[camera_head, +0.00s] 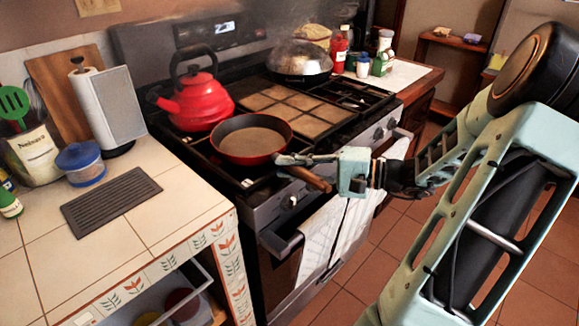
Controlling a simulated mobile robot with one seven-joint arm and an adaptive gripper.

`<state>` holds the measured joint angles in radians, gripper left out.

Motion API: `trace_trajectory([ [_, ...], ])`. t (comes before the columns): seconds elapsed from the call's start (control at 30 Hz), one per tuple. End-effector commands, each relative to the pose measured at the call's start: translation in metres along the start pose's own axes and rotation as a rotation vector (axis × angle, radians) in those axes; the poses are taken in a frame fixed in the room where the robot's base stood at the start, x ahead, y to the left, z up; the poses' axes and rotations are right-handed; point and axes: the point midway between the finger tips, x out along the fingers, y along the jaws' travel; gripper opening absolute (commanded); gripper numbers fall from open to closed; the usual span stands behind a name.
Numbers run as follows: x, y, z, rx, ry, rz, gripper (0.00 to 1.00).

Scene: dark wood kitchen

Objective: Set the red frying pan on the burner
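The red frying pan (252,141) has a dark rim, a brownish inside and a brown wooden handle (308,178). It appears level over the front left part of the stove (246,183), in front of the red kettle. Whether its base touches the burner grate is hidden. The handle points right and toward me, past the stove's front edge. My gripper (300,160) reaches in from the right, with its fingers at the handle near the pan. The fingers overlap the handle in the picture; whether they grip it I cannot tell.
A red kettle (199,101) stands behind the pan on the left. A covered dark pan (300,64) is at the back right. A flat griddle (296,107) lies mid-stove. White towels (322,238) hang in front. The left counter (135,222) holds a dark ridged mat (111,201).

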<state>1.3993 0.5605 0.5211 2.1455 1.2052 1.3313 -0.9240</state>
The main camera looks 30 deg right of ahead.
Motion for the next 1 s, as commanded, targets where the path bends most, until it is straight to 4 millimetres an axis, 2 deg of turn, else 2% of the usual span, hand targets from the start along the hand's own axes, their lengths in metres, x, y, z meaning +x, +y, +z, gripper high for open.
trace_trajectory([
  [0.03,0.000,-0.001,0.000,0.000,0.000,-0.001,0.21],
  [0.1,0.000,-0.001,0.000,0.000,0.000,-0.001,0.29],
  [0.47,-0.004,-0.002,0.000,-0.001,0.001,0.000,0.29],
  [0.57,-0.017,-0.002,-0.001,-0.001,0.004,0.000,0.29],
  [0.8,-0.068,-0.002,-0.001,0.000,0.004,0.000,0.29],
  [1.0,-0.104,-0.002,-0.001,-0.001,0.003,0.000,0.29],
])
